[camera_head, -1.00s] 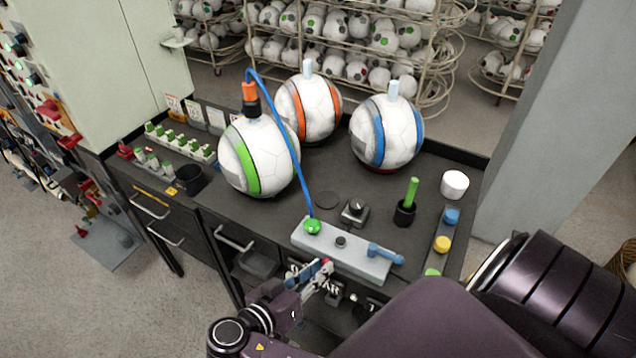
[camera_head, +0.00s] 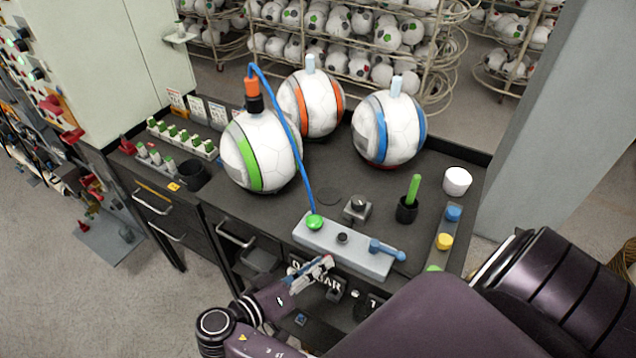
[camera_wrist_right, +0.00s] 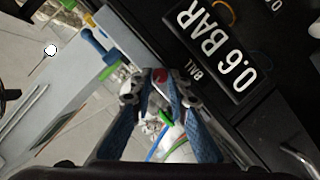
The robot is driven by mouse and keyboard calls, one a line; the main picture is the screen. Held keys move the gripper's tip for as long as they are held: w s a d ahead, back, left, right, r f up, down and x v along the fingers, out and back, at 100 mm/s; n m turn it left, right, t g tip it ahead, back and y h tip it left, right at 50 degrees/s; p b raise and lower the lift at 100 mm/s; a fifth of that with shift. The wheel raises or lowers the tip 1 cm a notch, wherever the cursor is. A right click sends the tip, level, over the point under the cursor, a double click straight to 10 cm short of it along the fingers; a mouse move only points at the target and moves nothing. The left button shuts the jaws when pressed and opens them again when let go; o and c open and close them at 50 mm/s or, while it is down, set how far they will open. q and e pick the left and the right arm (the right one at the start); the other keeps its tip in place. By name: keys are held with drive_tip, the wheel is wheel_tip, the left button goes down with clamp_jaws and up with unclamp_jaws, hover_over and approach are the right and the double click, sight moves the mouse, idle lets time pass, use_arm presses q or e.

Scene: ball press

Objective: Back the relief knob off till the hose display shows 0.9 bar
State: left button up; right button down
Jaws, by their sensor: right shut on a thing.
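My right gripper (camera_head: 318,264) is at the front face of the bench, below the grey press block (camera_head: 345,250). In the right wrist view its fingertips (camera_wrist_right: 160,92) are closed around a small red-ended part (camera_wrist_right: 159,75) that looks like the relief knob; the fingers hide most of it. A black display (camera_wrist_right: 218,50) beside the gripper reads 0.6 BAR, with the label BALL below it. A second readout is cut off at the top right corner of that view, so its value cannot be read. A blue hose (camera_head: 289,130) runs from the green-banded ball (camera_head: 262,152) to the green knob (camera_head: 315,222). My left gripper is not in view.
An orange-banded ball (camera_head: 311,103) and a blue-banded ball (camera_head: 388,128) stand behind. A blue lever (camera_head: 387,250) is on the block's right end. A black cup with a green stick (camera_head: 407,210) and a white cup (camera_head: 457,181) stand to the right.

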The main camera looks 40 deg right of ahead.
drive_tip(key=c, duration=1.8)
unclamp_jaws()
drive_tip(key=shift+c, duration=0.2)
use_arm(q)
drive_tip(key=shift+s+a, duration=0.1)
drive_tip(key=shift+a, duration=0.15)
